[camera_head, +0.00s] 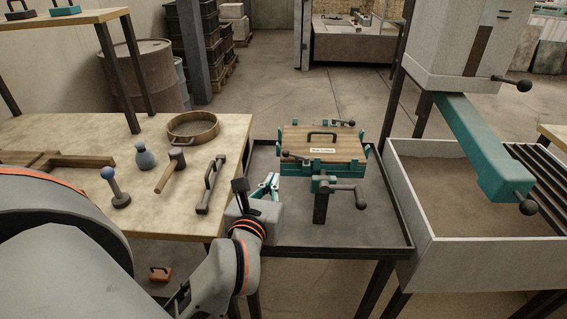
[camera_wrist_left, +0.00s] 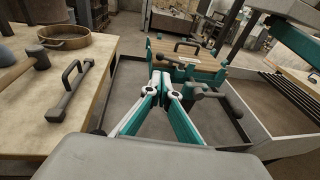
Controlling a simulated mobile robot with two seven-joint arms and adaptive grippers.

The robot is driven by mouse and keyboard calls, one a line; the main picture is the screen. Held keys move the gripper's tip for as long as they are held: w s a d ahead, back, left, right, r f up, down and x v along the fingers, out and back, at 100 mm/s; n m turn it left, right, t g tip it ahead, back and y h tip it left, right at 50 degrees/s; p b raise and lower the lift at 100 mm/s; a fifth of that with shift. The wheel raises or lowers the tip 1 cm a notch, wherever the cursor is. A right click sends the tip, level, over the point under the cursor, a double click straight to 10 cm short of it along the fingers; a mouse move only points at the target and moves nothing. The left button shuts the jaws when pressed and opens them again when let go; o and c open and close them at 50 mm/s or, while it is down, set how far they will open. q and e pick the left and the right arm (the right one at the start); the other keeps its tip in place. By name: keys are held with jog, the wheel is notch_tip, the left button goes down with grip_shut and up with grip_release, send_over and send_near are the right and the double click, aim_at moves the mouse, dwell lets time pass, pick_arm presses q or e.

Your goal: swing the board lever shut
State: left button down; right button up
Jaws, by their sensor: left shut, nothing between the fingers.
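The wooden board (camera_head: 335,141) has a black handle and a white label. It sits in a teal clamp frame (camera_head: 323,168) on a dark tray table, and also shows in the left wrist view (camera_wrist_left: 196,60). A lever with a dark ball knob (camera_head: 289,154) lies at the frame's near left corner. Another ball-ended lever (camera_head: 343,123) is at the back edge. A dark crank handle (camera_head: 360,197) sticks out at the front right. My left gripper (camera_head: 273,181) is shut and empty, just left of the frame, near the left lever. In the left wrist view its fingertips (camera_wrist_left: 163,77) point toward the board.
The tray table's raised rim (camera_head: 330,251) surrounds the frame. The wooden bench (camera_head: 60,205) at left holds a round sieve (camera_head: 193,127), a mallet (camera_head: 171,171) and a handled bar (camera_head: 210,184). A sand-filled bin (camera_head: 455,186) stands at right, under a teal arm (camera_head: 480,145).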

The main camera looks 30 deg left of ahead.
aim_at(285, 155)
pick_arm(q)
jog(key=b+x, duration=0.1)
jog(key=x, duration=1)
jog(key=shift+w+f, duration=0.15)
jog(key=shift+w, duration=0.1)
jog(key=shift+w+a+f, duration=0.1)
jog(key=shift+w+a, duration=0.15)
jog(key=shift+w, duration=0.15)
pick_arm(e)
jog(key=shift+w+d+f, duration=0.2)
jog(key=shift+d+f, duration=0.05)
jog(key=shift+f, duration=0.35)
pick_arm(q)
jog(key=shift+d, duration=0.1)
pick_arm(e)
jog(key=shift+a, duration=0.15)
